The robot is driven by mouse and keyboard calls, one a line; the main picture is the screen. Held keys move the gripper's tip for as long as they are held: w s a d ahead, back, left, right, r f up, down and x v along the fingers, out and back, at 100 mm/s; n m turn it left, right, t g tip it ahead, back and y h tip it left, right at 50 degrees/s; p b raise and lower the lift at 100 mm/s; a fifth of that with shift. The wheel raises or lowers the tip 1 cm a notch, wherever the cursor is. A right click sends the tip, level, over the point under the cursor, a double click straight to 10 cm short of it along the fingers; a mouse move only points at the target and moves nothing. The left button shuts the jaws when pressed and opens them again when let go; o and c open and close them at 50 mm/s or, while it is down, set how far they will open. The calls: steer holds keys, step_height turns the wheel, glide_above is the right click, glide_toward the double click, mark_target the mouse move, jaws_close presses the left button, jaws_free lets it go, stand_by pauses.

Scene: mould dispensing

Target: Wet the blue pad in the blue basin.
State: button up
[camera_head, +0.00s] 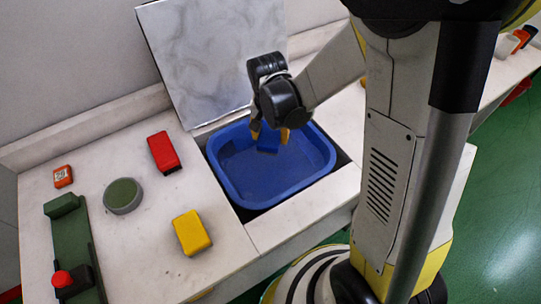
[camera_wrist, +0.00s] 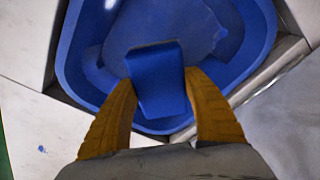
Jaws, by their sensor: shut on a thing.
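The blue basin (camera_head: 231,186) is set in a recess of the counter and appears to hold liquid with a bluish surface. My gripper (camera_head: 269,136) is over the basin's back part, pointing down. In the wrist view its two yellow fingers (camera_wrist: 160,105) are shut on the blue pad (camera_wrist: 157,79). The pad also shows in the head view (camera_head: 267,143), partly hidden by the fingers. In the wrist view the basin (camera_wrist: 74,60) surrounds the pad. I cannot tell whether the pad touches the liquid.
A red block (camera_head: 163,152), a yellow block (camera_head: 191,232) and a round green-topped item (camera_head: 123,195) lie on the counter left of the basin. A green fixture (camera_head: 71,240) and a small orange item (camera_head: 63,176) are farther left. A grey panel (camera_head: 205,60) leans behind the basin.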

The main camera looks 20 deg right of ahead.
mark_target(271, 133)
step_height(271, 133, up, 4)
steer(key=p, duration=0.3)
steer(key=shift+r, duration=0.1)
stand_by(0.6)
